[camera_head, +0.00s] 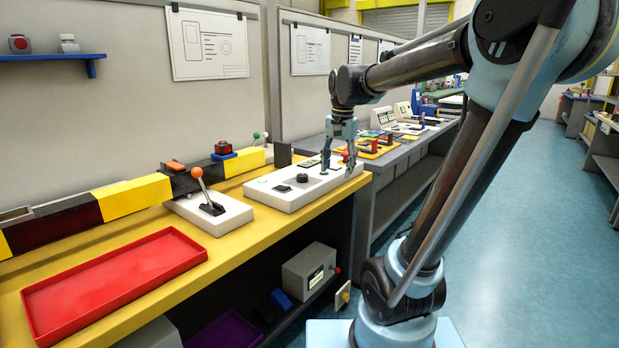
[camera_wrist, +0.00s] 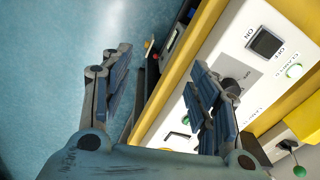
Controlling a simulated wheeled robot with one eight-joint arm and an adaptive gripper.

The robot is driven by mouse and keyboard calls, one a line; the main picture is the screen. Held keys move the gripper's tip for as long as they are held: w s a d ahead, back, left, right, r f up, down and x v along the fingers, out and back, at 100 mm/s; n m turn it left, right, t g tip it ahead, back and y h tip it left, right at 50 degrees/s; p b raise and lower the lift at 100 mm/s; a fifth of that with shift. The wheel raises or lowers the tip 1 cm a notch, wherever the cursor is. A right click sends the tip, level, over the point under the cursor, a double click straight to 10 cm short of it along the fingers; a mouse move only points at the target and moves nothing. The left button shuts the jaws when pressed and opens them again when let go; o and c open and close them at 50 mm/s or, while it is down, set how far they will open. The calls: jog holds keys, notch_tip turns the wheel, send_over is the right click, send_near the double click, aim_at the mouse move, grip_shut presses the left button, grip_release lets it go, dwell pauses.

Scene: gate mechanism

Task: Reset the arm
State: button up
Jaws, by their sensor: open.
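My gripper (camera_head: 337,162) is open and points down over the right end of a white control panel (camera_head: 290,201) on the yellow bench. In the wrist view my gripper (camera_wrist: 160,90) shows its two fingers spread wide with nothing between them. The right finger overlaps the panel in that view, and the left finger is over the blue floor. The panel has a black switch (camera_wrist: 265,42) marked ON and OFF and a green button (camera_wrist: 294,71). A dark round knob (camera_wrist: 230,88) is partly hidden behind the right finger. I cannot tell whether a finger touches the panel.
A red tray (camera_head: 118,281) lies on the yellow bench (camera_head: 243,237) at the left. A lever box (camera_head: 211,212) with an orange ball handle stands between tray and panel. A yellow and black beam (camera_head: 130,197) runs along the back. The blue floor (camera_head: 520,230) at right is clear.

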jog(key=s+d+f+n, duration=0.2)
jog(key=s+d+f, duration=0.3)
jog(key=s+f, duration=0.4)
jog(key=s+d+f+n+t, duration=0.1)
jog(key=s+d+f+n, duration=0.2)
jog(key=s+f, duration=0.7)
jog(key=shift+s+d+f+n, duration=0.15)
jog(key=shift+s+d+n, duration=0.25)
jog(key=shift+d, duration=0.75)
jog(key=shift+w+f, duration=0.2)
jog(key=shift+w, duration=0.15)
